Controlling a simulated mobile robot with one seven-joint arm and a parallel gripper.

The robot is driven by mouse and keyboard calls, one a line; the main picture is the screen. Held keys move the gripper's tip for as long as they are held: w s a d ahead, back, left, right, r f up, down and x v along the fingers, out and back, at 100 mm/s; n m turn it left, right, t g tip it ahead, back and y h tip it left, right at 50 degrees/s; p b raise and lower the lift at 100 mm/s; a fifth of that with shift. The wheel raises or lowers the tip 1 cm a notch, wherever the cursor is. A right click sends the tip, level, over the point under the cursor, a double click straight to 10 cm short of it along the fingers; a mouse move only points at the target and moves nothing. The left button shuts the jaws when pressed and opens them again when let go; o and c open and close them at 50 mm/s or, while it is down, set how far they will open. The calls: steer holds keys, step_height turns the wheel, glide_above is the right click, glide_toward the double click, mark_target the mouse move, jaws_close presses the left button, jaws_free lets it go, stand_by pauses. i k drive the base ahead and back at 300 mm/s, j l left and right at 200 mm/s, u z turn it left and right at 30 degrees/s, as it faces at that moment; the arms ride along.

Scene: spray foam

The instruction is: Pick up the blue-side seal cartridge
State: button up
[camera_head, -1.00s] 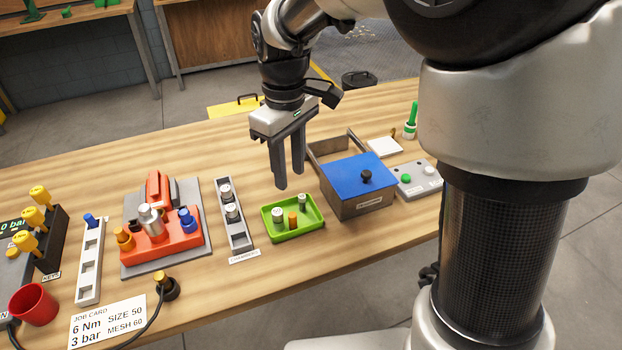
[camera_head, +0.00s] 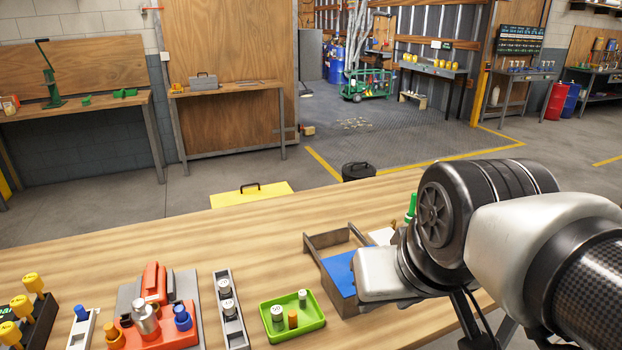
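A small blue-topped piece (camera_head: 82,313) stands in the end slot of a white slotted rack (camera_head: 78,336) at the lower left. Another blue piece (camera_head: 182,317) sits on the right of the red fixture (camera_head: 160,341), with an orange piece (camera_head: 113,335) on its left and a silver cylinder (camera_head: 145,319) between them. I cannot tell which blue piece is the seal cartridge.
A grey rack (camera_head: 230,310) holds labelled cylinders. A green tray (camera_head: 268,330) holds white-topped cylinders and an orange one. Yellow-knobbed keys (camera_head: 33,283) stand at far left. The table's front edge is out of view.

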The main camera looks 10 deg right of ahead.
mark_target(82, 314)
steer(key=u, duration=1.75)
steer(key=i+j, duration=0.15)
steer(key=j, duration=0.15)
steer(key=i+j, duration=0.2)
steer(key=j, duration=0.15)
steer(key=i+j+z, duration=0.1)
steer(key=j, duration=0.2)
steer(key=i+j, duration=0.1)
steer(key=j, duration=0.3)
steer(key=i+j, duration=0.1)
steer(key=j, duration=0.3)
steer(key=i+j, duration=0.1)
steer(key=i, duration=0.15)
steer(key=l+z, duration=0.05)
